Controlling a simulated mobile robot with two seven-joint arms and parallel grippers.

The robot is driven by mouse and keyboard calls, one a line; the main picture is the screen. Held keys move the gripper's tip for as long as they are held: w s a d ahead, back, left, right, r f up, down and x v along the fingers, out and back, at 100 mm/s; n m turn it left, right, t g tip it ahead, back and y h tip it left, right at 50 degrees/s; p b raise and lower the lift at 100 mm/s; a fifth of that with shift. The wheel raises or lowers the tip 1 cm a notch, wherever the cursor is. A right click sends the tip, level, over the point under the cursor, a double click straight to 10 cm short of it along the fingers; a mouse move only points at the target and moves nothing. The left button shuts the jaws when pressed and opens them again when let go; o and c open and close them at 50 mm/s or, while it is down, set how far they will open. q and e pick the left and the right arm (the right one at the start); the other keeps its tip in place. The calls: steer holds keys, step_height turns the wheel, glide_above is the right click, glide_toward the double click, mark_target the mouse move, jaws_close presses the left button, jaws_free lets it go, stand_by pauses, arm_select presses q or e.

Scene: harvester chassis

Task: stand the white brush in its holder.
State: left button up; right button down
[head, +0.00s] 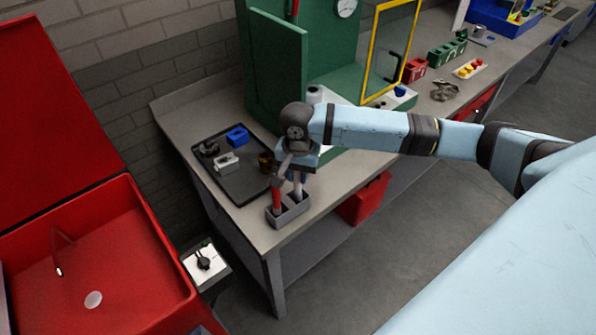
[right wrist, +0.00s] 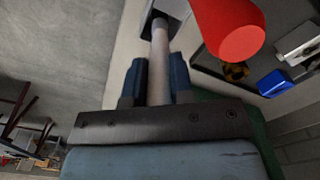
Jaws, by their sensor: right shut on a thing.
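My right gripper (head: 297,172) is above the grey two-compartment holder (head: 289,214) at the bench's front corner. It is shut on the white brush (head: 298,187), whose pale handle (right wrist: 159,62) runs between the fingers (right wrist: 157,82) in the right wrist view. The white brush points down at the right-hand compartment in the head view, its lower end at the opening; I cannot tell how deep it sits. The red brush (head: 277,198) stands in the left-hand compartment, and its round red handle end (right wrist: 240,42) is close beside my gripper in the wrist view. My left gripper is not in view.
A dark tray (head: 241,190) with a blue block (head: 237,135), a grey block and a brown cup (head: 265,161) lies left of the holder. A green machine (head: 280,70) stands behind. A red bin (head: 363,200) is below the bench, a red sink-like basin (head: 100,255) at left.

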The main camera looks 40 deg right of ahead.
steer(key=c, duration=1)
jaws_free()
step_height(320, 180, up, 12)
steer(key=shift+r+b, duration=0.2)
steer(key=shift+b, duration=0.4)
